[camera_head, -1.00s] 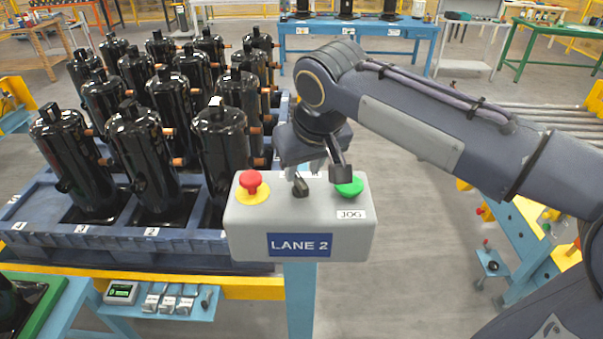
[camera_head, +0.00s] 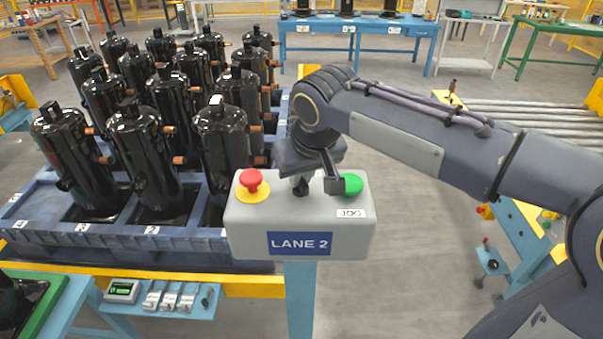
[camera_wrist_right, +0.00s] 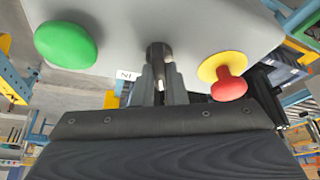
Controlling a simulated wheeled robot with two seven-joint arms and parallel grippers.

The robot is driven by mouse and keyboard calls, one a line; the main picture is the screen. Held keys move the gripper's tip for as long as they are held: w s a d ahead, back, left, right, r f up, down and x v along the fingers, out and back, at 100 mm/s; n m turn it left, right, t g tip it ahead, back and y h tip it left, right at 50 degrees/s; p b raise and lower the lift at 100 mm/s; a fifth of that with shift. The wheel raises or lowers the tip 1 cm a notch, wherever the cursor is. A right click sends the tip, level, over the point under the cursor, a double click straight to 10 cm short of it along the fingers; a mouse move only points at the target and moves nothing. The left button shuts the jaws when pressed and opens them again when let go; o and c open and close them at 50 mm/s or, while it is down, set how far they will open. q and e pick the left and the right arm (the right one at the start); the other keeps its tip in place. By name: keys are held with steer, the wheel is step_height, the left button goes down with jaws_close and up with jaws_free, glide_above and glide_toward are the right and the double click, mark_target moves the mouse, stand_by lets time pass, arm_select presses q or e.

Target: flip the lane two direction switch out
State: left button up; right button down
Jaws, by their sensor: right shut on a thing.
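The grey LANE 2 control box (camera_head: 345,243) stands on a blue post in the middle of the head view. Its black direction switch (camera_wrist_right: 158,52) sits between the red button and the green button. My right gripper (camera_head: 302,186) has come down over the switch from above. In the right wrist view its two fingers (camera_wrist_right: 162,82) are shut on the switch knob, one on each side. An IN label (camera_wrist_right: 124,75) shows beside the switch there. In the head view the gripper partly hides the knob. My left gripper is not in view.
A red button (camera_head: 251,180) on a yellow ring is left of the switch. A green button (camera_head: 350,186) above a JOG label is close on the right. A blue pallet (camera_head: 100,236) of black compressors stands to the left. A roller conveyor (camera_head: 530,112) lies at the right.

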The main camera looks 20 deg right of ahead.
steer(key=shift+d+n+g+y+p, duration=0.1)
steer(key=shift+n+g+y+p, duration=0.45)
steer(key=shift+n, duration=1.65)
steer(key=shift+t+y, duration=0.25)
steer(key=c, duration=1.5)
jaws_free()
steer(key=shift+o, duration=0.2)
steer(key=b+v, duration=0.1)
steer(key=v, duration=0.7)
steer(key=shift+f, duration=0.1)
